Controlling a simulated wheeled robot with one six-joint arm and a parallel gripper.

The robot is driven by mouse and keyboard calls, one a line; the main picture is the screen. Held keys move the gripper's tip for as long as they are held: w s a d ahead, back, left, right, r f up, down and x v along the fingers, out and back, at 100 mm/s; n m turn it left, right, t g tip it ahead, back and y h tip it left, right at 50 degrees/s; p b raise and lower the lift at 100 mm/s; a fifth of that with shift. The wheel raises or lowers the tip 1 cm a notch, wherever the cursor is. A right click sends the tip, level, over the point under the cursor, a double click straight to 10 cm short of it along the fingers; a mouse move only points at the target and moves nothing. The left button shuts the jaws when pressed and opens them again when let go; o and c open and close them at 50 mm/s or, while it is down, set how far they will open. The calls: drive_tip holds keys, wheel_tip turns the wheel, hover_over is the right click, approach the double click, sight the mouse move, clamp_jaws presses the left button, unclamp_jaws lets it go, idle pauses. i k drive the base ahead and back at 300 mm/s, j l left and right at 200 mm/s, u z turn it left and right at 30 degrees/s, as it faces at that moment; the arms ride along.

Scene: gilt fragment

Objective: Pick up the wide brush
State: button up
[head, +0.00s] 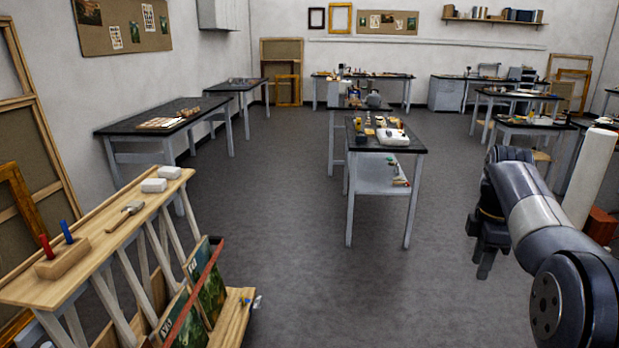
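What looks like the wide brush (124,217) lies flat on the wooden top of a rack (88,232) at the left. It is small in the head view, with a tan body and a greyish end; its details are hard to make out. My gripper (485,265) is at the right, hanging down over open floor, far from the brush and apart from everything. It looks empty, but its fingers are dark and overlap from this angle, so the gap between them does not show.
On the rack top are a wooden block (62,262) with a red and a blue upright piece, and two white blocks (160,178). Pictures stand in the rack below. Grey floor (290,270) is clear between rack and my arm. A cluttered table (405,147) stands mid-room.

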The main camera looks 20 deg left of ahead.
sight(133, 206)
drive_tip(key=i+j+u, duration=0.15)
drive_tip(key=i+u, duration=0.2)
drive_tip(key=i, duration=0.45)
drive_tip(key=i+l+u, duration=0.1)
drive_tip(key=i+u, duration=0.25)
drive_tip(key=i, duration=0.45)
drive_tip(key=i+u, duration=0.2)
drive_tip(key=u, duration=0.25)
drive_tip(key=i+u, duration=0.25)
drive_tip(key=u, duration=0.15)
drive_tip(key=i+u, duration=0.2)
drive_tip(key=u, duration=0.25)
drive_tip(key=i+l+u, duration=0.15)
drive_tip(key=u, duration=0.25)
drive_tip(key=i+u, duration=0.2)
drive_tip(key=u, duration=0.15)
drive_tip(key=i+l+u, duration=0.15)
drive_tip(key=u, duration=0.2)
drive_tip(key=i+l+u, duration=0.15)
drive_tip(key=i+u, duration=0.2)
drive_tip(key=k, duration=0.05)
